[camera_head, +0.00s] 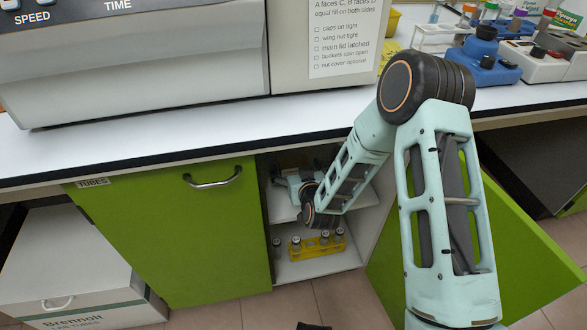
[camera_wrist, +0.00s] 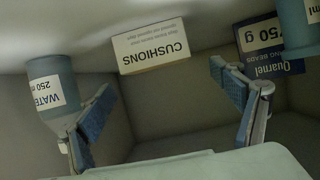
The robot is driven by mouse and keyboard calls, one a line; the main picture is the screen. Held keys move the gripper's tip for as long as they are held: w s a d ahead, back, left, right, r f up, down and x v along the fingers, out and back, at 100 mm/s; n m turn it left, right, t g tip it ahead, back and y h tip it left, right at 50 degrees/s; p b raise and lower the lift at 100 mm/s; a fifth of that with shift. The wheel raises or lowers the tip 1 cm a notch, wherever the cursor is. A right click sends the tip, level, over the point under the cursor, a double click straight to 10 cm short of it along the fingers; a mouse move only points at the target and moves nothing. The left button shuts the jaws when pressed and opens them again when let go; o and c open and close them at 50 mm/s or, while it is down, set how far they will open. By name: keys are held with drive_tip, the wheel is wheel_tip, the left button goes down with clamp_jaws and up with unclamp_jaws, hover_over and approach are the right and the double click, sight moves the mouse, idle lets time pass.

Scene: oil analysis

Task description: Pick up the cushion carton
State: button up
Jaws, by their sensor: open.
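The cushion carton (camera_wrist: 152,46) is a small pale box with "CUSHIONS" printed on it, upside down in the wrist view. It sits on a shelf inside the cupboard, ahead of my gripper. My gripper (camera_wrist: 163,78) is open, with its blue-padded fingers spread and nothing between them. The carton lies beyond the fingertips, roughly between them in the picture, with a visible gap. In the head view my arm reaches into the open cupboard's upper shelf (camera_head: 282,211). I cannot make out the carton there.
A "WATER 250 ml" bottle (camera_wrist: 46,88) is close by the left finger. A dark "750 g" Quarnel box (camera_wrist: 265,42) and another bottle (camera_wrist: 299,30) are at the right. Below is a yellow rack (camera_head: 318,248) with vials. The open green door (camera_head: 525,262) stands right.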

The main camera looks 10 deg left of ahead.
sight(294, 163)
drive_tip(key=shift+w+a+f+b, duration=0.2)
drive_tip(key=shift+w+f, duration=0.35)
drive_tip(key=shift+w+a+f+b, duration=0.2)
drive_tip(key=shift+w+f, duration=0.3)
drive_tip(key=shift+w+a+f, duration=0.1)
drive_tip(key=shift+w+a, duration=0.1)
drive_tip(key=shift+w, duration=0.3)
drive_tip(key=shift+c, duration=0.7)
drive_tip(key=c, duration=1.1)
drive_tip(key=shift+c, duration=0.2)
